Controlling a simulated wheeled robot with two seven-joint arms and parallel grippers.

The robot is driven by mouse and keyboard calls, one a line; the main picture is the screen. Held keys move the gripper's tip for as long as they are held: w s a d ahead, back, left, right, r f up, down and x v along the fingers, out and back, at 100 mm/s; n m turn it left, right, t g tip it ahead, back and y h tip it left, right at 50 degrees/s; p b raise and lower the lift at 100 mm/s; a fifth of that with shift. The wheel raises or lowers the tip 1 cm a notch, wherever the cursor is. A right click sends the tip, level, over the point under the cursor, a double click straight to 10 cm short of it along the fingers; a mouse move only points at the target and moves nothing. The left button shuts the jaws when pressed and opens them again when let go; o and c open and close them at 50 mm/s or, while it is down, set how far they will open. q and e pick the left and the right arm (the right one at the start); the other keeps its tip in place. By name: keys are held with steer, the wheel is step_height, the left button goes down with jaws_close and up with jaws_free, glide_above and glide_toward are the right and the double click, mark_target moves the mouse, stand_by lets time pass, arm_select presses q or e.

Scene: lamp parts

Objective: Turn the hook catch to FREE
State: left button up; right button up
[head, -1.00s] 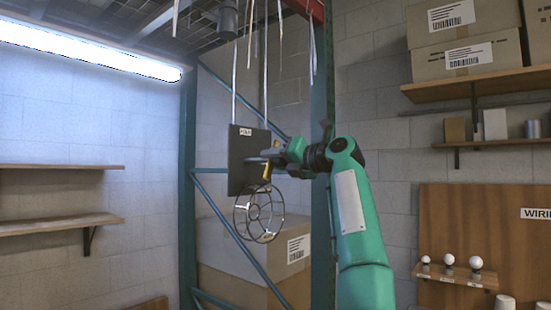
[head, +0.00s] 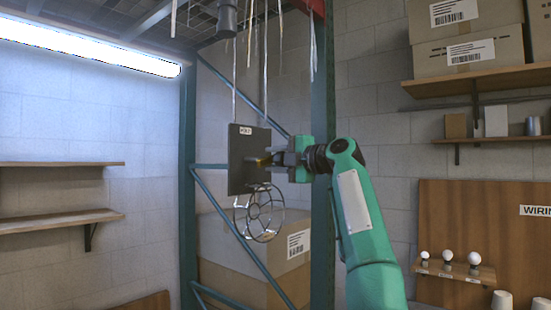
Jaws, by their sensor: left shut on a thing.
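A dark upright plate (head: 240,165) hangs in the middle of the view with a small white label (head: 246,131) near its top; the lettering is too small to read surely. A yellow lever, the hook catch (head: 263,161), sticks out at the plate's right side and lies roughly level. My left gripper (head: 274,159) is shut on the catch from the right and hides part of it. A round wire cage (head: 265,212) hangs below the plate. My right gripper is out of view.
Thin strips (head: 266,75) hang from above around the plate. A teal rack post (head: 322,220) stands close behind my gripper, with diagonal braces (head: 225,220) and cardboard boxes (head: 225,240) behind. Shelves line both walls. The space left of the plate is clear.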

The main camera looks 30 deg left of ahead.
arm_select(q)
steer(key=shift+m, duration=1.2)
steer(key=o, duration=1)
steer(key=shift+w, duration=0.1)
steer(key=shift+d, duration=0.1)
steer(key=shift+d+f, duration=0.1)
steer(key=shift+d, duration=0.1)
steer(key=d+b, duration=0.2)
steer(key=d, duration=0.2)
steer(key=d+b, duration=0.2)
steer(key=d, duration=0.3)
steer(key=s+d+b, duration=0.1)
steer(key=d+b, duration=0.1)
steer(key=d, duration=0.2)
steer(key=shift+d+b, duration=0.15)
steer(key=shift+b, duration=0.15)
